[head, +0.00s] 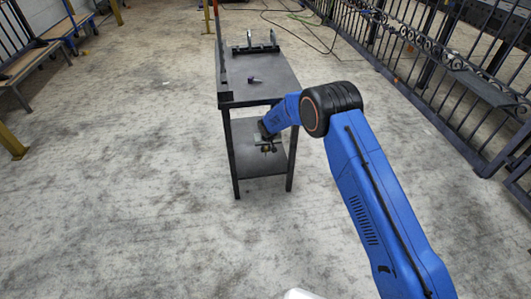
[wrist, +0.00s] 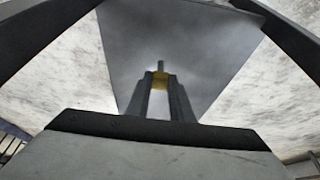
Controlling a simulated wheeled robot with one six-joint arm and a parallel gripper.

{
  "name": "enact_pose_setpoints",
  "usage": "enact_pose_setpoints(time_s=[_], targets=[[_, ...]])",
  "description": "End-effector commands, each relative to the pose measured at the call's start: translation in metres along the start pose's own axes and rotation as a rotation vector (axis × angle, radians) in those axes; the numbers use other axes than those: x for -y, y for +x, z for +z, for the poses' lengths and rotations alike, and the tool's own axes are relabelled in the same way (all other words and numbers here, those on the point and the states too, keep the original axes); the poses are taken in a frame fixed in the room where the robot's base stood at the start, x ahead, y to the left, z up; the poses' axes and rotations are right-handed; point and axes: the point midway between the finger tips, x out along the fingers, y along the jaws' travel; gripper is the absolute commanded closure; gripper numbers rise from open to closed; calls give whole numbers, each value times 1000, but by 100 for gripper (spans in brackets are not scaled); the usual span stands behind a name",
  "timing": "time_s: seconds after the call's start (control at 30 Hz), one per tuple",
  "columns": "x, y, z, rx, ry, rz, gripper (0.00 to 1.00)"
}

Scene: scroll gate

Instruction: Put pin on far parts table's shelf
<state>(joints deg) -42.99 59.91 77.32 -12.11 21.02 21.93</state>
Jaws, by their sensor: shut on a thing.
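The pin (wrist: 160,80) shows as a small yellow piece with a thin grey tip in the wrist view. My gripper (wrist: 161,92) is shut on it, with one finger on each side. In the head view my gripper (head: 267,142) is between the dark table's top (head: 270,92) and its lower shelf (head: 250,165). A small yellowish bit of the pin (head: 268,149) shows there, above the shelf. The shelf's bare grey surface (wrist: 190,35) fills the middle of the wrist view. I cannot tell the exact gap between pin and shelf.
A small dark blue object (head: 253,80) lies on the tabletop, and a dark rack (head: 255,47) stands at its far end. The table's legs (head: 289,175) border the shelf. Black iron gates (head: 440,65) line the right. The concrete floor left of the table is clear.

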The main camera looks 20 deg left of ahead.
Motion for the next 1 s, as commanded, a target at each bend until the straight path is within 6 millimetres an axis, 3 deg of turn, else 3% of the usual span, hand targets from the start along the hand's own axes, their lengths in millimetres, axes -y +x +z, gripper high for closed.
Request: enact_pose_setpoints(time_s=[0.2,0.47,0.87,0.9,0.97,1.0], targets=[[0,4,-11,0,-1,0,100],[0,35,3,1,0,0,100],[0,39,4,0,-1,0,100],[0,39,4,0,-1,0,75],[0,39,4,0,-1,0,61],[0,39,4,0,-1,0,61]])
